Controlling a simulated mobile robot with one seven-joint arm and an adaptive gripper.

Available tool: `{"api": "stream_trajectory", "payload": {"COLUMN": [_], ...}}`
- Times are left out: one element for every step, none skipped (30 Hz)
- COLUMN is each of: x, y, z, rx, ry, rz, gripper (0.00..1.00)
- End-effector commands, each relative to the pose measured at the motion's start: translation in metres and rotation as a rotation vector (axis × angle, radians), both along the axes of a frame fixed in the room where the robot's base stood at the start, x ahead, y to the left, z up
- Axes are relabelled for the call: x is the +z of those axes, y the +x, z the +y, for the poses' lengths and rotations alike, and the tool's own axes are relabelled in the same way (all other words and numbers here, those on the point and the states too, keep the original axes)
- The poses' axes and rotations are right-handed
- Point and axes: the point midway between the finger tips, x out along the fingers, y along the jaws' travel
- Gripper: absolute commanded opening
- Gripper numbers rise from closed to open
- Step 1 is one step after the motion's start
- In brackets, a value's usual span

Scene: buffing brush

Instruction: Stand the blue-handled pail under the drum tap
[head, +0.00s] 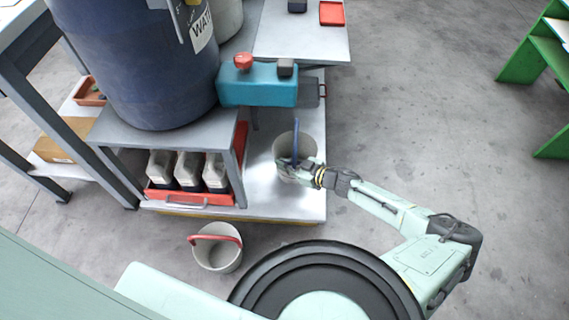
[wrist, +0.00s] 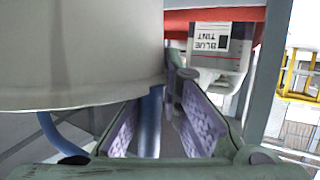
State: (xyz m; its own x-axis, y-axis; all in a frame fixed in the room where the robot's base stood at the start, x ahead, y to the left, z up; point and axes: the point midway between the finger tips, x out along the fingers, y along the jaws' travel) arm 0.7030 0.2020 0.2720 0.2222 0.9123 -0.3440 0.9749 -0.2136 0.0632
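The blue-handled pail (head: 283,146) is pale grey and appears to stand on the low metal platform, right of the drum stand. Its blue handle (head: 296,140) is raised. My gripper (head: 313,174) is at the pail's near right side. In the wrist view, the pail (wrist: 75,50) fills the upper left and the blue handle (wrist: 149,125) runs between my purple-padded fingers (wrist: 165,125). A gap shows between handle and right pad, so the fingers look open around it. The blue drum (head: 140,65) sits on a grey stand; I cannot make out its tap.
A red-handled pail (head: 216,257) stands on the floor in front of the platform (head: 305,205). A teal box (head: 258,88) with red and dark knobs overhangs behind the blue-handled pail. A red tray (head: 190,198) of bottles is under the drum stand.

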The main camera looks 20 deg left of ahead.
Motion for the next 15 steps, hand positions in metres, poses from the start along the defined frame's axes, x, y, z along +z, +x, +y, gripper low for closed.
{"api": "stream_trajectory", "payload": {"x": [-0.0004,-0.0004,-0.0004,-0.0005,-0.0004,-0.0004,-0.0004,-0.0004,-0.0004,-0.0004,-0.0003,-0.0003,-0.0003,-0.0003,-0.0003], "y": [-0.0003,-0.0003,-0.0004,-0.0004,-0.0004,-0.0004,-0.0004,-0.0004,-0.0004,-0.0004,-0.0003,-0.0003,-0.0003,-0.0003,-0.0003], "z": [0.0,0.0,0.0,0.0,0.0,0.0,0.0,0.0,0.0,0.0,0.0001,0.0001,0.0001,0.0001,0.0001], "rx": [0.0,0.0,0.0,0.0,0.0,0.0,0.0,0.0,0.0,0.0,0.0,0.0,0.0,0.0,0.0], "ry": [-0.001,-0.001,-0.001,-0.001,-0.001,-0.001,-0.001,-0.001,-0.001,-0.001,-0.001,-0.001,-0.001,-0.001,-0.001], "rz": [0.0,0.0,0.0,0.0,0.0,0.0,0.0,0.0,0.0,0.0,0.0,0.0,0.0,0.0,0.0], "gripper": [0.1,0.12,0.15,0.17,0.19,0.21,0.23,0.25,0.26,0.26,0.26,0.26,0.26,0.26,0.26]}}
